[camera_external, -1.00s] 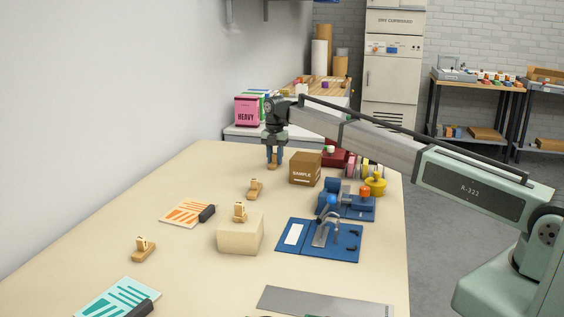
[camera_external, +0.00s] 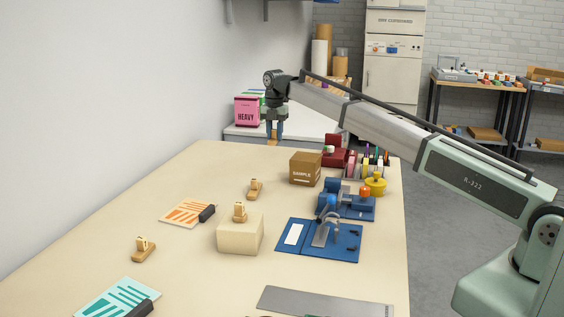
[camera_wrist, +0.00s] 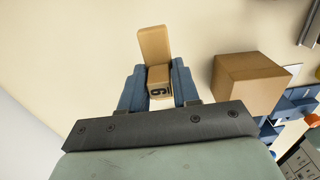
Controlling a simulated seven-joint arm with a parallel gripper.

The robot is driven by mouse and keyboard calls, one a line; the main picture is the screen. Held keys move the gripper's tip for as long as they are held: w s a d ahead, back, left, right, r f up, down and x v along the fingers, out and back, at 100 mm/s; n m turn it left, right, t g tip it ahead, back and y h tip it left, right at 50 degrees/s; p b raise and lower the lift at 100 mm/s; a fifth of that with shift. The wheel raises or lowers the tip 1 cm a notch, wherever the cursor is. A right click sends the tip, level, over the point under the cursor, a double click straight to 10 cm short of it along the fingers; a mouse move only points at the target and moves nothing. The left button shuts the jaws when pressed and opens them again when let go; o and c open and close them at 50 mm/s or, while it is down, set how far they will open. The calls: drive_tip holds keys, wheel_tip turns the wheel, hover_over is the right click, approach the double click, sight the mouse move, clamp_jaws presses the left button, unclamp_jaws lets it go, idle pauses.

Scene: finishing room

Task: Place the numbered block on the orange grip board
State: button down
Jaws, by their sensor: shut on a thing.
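My gripper (camera_external: 275,132) is at the far end of the table, shut on a small tan wooden block (camera_external: 273,142) and holding it above the tabletop. In the wrist view the numbered block (camera_wrist: 154,42) sits between the two blue fingers of my gripper (camera_wrist: 160,85). A dark digit, 6 or 9, shows on its near face. The orange grip board (camera_external: 181,212), white with orange stripes and a black clip at its right end, lies flat at the left middle of the table, nearer the camera than my gripper. Its surface is clear.
Similar wooden blocks stand on the table (camera_external: 254,188), on a beige box (camera_external: 240,236) and at the left (camera_external: 143,252). A teal striped board (camera_external: 112,297) lies in front. A SAMPLE carton (camera_external: 305,169), blue fixtures (camera_external: 338,242) and a yellow pot (camera_external: 375,184) stand right.

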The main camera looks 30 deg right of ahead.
drive_tip(key=s+a+n, duration=0.2)
drive_tip(key=s+a, duration=0.2)
drive_tip(key=a, duration=0.7)
drive_tip(key=s+a+n, duration=0.1)
drive_tip(key=s+a, duration=0.3)
drive_tip(key=a, duration=0.7)
drive_tip(key=r+n, duration=0.1)
drive_tip(key=n, duration=0.1)
hover_over(190, 212)
drive_tip(key=shift+f+m, duration=1.15)
drive_tip(key=shift+f, duration=1.3)
drive_tip(key=shift+f+m, duration=1.15)
drive_tip(key=shift+f, duration=1.25)
drive_tip(key=shift+f, duration=0.15)
drive_tip(key=c, duration=0.8)
unclamp_jaws()
wheel_tip(190, 212, up, 12)
drive_tip(key=shift+d+r, duration=0.1)
drive_tip(key=shift+r, duration=0.05)
